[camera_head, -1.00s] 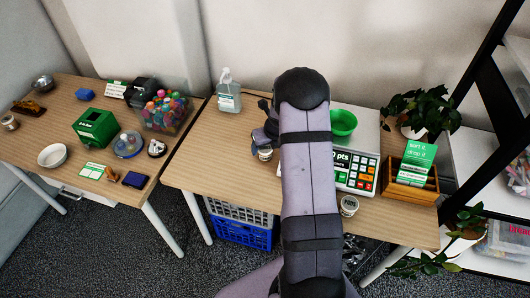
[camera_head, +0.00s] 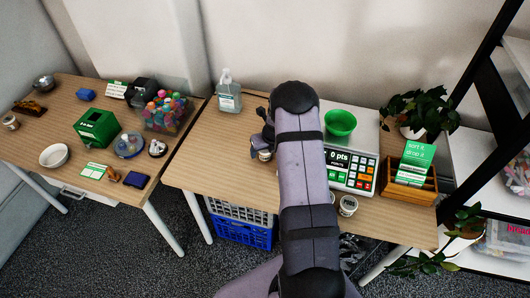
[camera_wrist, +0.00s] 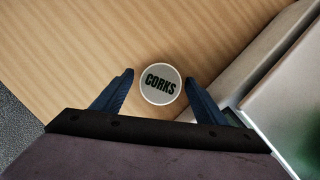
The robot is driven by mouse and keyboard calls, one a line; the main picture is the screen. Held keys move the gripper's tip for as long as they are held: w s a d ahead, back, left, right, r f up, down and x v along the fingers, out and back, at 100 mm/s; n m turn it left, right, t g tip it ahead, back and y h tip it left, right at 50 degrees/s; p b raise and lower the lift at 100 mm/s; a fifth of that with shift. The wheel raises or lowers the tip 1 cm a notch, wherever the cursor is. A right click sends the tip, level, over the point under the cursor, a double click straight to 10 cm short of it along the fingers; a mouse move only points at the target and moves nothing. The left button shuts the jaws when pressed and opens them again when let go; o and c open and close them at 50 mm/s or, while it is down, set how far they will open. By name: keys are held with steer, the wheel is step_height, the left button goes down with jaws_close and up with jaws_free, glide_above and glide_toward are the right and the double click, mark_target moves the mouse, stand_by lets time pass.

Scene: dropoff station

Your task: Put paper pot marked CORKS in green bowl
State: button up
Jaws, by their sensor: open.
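The paper pot marked CORKS (camera_wrist: 160,84) stands on the wooden table in the wrist view, its round lid facing up with dark lettering. My gripper (camera_wrist: 158,85) is open, with one blue finger on each side of the pot and a gap at both sides. In the head view the pot (camera_head: 265,155) is partly hidden beside my arm, left of the scale. The green bowl (camera_head: 340,123) sits empty on the scale at the back, right of my arm.
The grey scale (camera_head: 363,143) with its keypad stands close to the pot's right. A sanitizer bottle (camera_head: 228,97) is behind left. Another paper pot (camera_head: 348,205) stands at the front edge, near a wooden card box (camera_head: 408,190).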

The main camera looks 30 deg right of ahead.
steer(key=c, duration=1.2)
step_height(320, 180, up, 10)
steer(key=shift+b, duration=0.3)
